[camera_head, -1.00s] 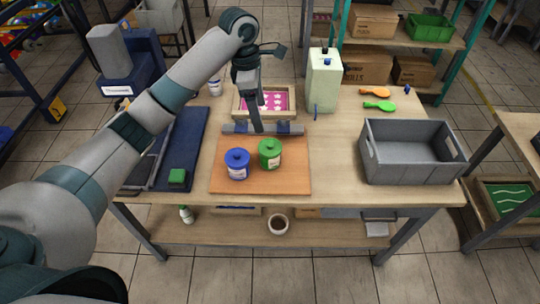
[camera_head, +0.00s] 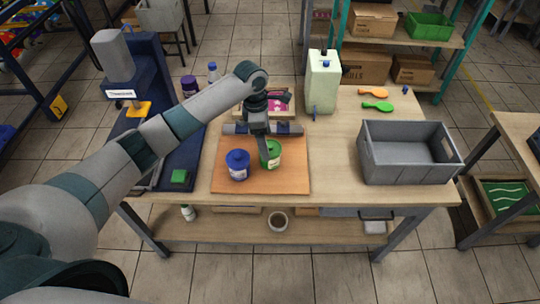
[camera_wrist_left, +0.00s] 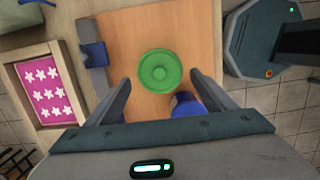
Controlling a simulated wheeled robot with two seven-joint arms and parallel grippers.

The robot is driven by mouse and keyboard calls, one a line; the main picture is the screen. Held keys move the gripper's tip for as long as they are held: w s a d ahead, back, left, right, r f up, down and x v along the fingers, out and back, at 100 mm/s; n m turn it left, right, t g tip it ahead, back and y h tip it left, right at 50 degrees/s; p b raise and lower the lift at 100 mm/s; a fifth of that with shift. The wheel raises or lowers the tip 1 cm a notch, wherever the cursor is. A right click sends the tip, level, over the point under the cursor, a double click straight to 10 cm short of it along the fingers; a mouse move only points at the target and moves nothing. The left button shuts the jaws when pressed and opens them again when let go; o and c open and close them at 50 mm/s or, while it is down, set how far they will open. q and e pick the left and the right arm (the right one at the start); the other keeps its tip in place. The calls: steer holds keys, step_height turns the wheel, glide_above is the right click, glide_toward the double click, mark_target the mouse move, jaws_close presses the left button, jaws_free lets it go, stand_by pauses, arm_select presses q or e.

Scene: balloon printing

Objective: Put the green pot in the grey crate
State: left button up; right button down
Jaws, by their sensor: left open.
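The green pot (camera_head: 273,158) stands upright on the orange-brown board, just right of the blue pot (camera_head: 238,165). My left gripper (camera_head: 265,150) is over the green pot and partly hides it in the head view. In the left wrist view the gripper (camera_wrist_left: 158,95) is open, with the green pot's round lid (camera_wrist_left: 160,72) ahead of and between its fingers. The blue pot shows beside the right finger (camera_wrist_left: 187,104). The grey crate (camera_head: 410,155) stands on the right end of the table and looks empty. My right gripper is not in view.
The board (camera_head: 290,182) lies mid-table, with a grey bar (camera_head: 290,128) along its back edge. Behind are a pink star screen frame (camera_head: 283,104) and a pale green canister (camera_head: 323,82). Table between board and crate is clear.

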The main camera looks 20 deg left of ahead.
mark_target(269, 145)
arm_select(q)
steer(key=shift+d, duration=0.1)
steer(key=shift+d+f+p, duration=0.15)
steer(key=shift+f+p, duration=0.4)
steer(key=shift+f, duration=0.05)
steer(key=f, duration=0.1)
steer(key=f+p, duration=0.1)
steer(key=f, duration=0.1)
steer(key=shift+w+d, duration=0.15)
steer(key=shift+d, duration=0.25)
steer(key=shift+f, duration=0.45)
steer(key=shift+c, duration=0.4)
steer(key=c, duration=1.1)
steer(key=shift+r, duration=0.15)
